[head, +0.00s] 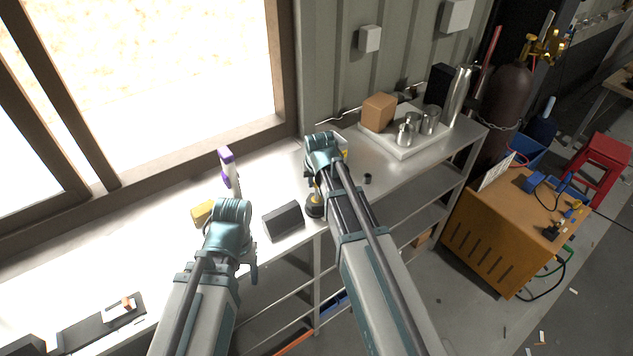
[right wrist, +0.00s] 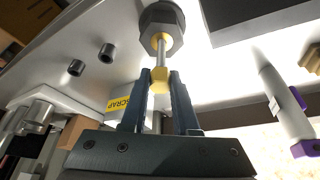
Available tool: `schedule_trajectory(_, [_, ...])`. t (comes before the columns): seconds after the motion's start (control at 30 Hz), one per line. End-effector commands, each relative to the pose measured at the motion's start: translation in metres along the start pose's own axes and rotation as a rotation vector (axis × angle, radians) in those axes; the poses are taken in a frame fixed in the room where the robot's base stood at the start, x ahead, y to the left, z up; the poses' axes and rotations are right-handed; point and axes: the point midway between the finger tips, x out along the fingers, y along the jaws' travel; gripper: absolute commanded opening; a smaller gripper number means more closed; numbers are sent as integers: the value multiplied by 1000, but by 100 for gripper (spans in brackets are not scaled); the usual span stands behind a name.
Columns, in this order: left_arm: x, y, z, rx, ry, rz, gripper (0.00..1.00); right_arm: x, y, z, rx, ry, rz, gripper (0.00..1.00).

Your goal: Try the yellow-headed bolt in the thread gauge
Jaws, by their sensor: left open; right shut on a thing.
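My right gripper (right wrist: 158,82) is shut on the yellow-headed bolt (right wrist: 161,54), holding it by its yellow head. The bolt's bare metal shank points away from the fingers at the thread gauge (right wrist: 163,18), a dark hex-sided piece with a yellow-ringed hole. The shank's end overlaps that hole; I cannot tell how far it is inside. In the head view the gauge (head: 314,209) stands on the bench just below my right gripper (head: 314,186). My left gripper (head: 250,272) is open, near the bench's front edge, its fingers mostly hidden by the wrist.
A dark grey block (head: 284,221) stands left of the gauge. A purple-and-white bottle (head: 229,171) and a yellow-tan block (head: 202,213) are further left. A small dark cylinder (head: 367,178) is right. A SCRAP-labelled container (right wrist: 125,103) is near the gripper. A white tray (head: 406,151) holds metal cups.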

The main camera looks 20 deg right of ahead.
Motion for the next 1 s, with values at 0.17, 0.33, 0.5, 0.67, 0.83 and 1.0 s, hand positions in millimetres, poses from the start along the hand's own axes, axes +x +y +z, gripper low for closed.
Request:
schedule_trajectory(0.17, [4, 0, 0, 0, 0, 0, 64, 4, 0, 2, 0, 0, 0, 0])
schedule_trajectory(0.33, [8, 1, 0, 0, 0, 0, 64, 7, 0, 3, 0, 0, 0, 0])
schedule_trajectory(0.5, [11, 1, -1, 0, 0, 0, 64, 10, 0, 4, 0, 0, 0, 0])
schedule_trajectory(0.67, [14, 1, -1, 0, 0, 0, 64, 13, 0, 5, 0, 0, 0, 0])
schedule_trajectory(0.83, [17, 2, -1, 0, 0, 0, 64, 16, 0, 6, 0, 0, 0, 0])
schedule_trajectory(1.0, [20, 2, -1, 0, 0, 0, 64, 19, 0, 8, 0, 0, 0, 0])
